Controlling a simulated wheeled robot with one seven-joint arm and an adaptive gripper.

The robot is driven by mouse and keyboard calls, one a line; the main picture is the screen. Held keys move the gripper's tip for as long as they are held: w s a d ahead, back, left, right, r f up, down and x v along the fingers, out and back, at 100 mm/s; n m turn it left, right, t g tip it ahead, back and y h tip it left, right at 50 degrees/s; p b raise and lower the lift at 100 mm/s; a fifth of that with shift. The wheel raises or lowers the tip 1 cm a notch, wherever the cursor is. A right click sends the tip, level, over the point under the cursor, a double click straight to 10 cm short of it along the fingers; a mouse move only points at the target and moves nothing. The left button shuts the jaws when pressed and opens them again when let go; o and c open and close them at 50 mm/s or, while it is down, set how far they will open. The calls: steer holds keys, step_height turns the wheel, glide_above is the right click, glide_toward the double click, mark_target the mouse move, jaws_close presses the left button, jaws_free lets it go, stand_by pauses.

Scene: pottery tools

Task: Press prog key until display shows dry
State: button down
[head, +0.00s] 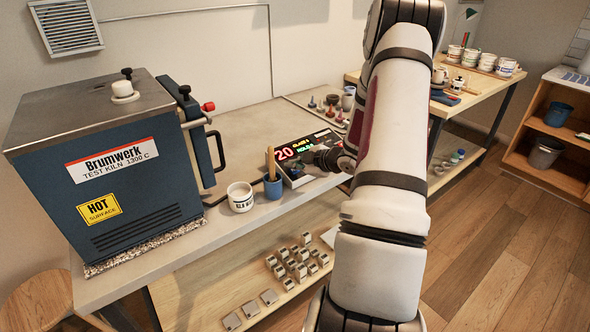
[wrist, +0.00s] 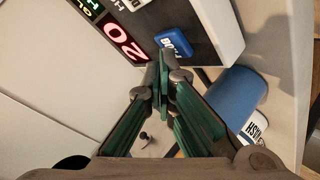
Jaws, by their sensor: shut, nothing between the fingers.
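The controller box (head: 292,180) stands on the bench right of the kiln, with a lit display (head: 287,153). The display shows a red 20, a yellow line too small to read surely, and a green line; none clearly reads dry. In the wrist view the red 20 on the display (wrist: 123,42) shows sideways. A blue key (wrist: 173,44) with white lettering, partly hidden, sits just beyond my fingertips. My gripper (wrist: 161,82) is shut and empty, its tips close to that key; contact cannot be told. In the head view my gripper (head: 325,158) covers the controller's right part.
The kiln (head: 110,165) with a hot-surface label stands left on the bench. A white jar (head: 241,197) and a blue cup (head: 273,190) with sticks stand before the controller; the cup also shows in the wrist view (wrist: 237,100). Small pots (head: 330,103) stand on a tray behind.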

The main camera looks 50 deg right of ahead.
mark_target(297, 178)
steer(key=shift+s+r+p, duration=0.15)
steer(key=shift+r+p, duration=0.35)
steer(key=shift+r, duration=0.15)
steer(key=shift+r, duration=0.1)
steer(key=r+p, duration=0.2)
steer(key=s+r+p, duration=0.1)
steer(key=r+p, duration=0.1)
steer(key=shift+s+a+r, duration=0.15)
steer(key=shift+a+r, duration=0.05)
steer(key=shift+r, duration=0.15)
stand_by(0.4)
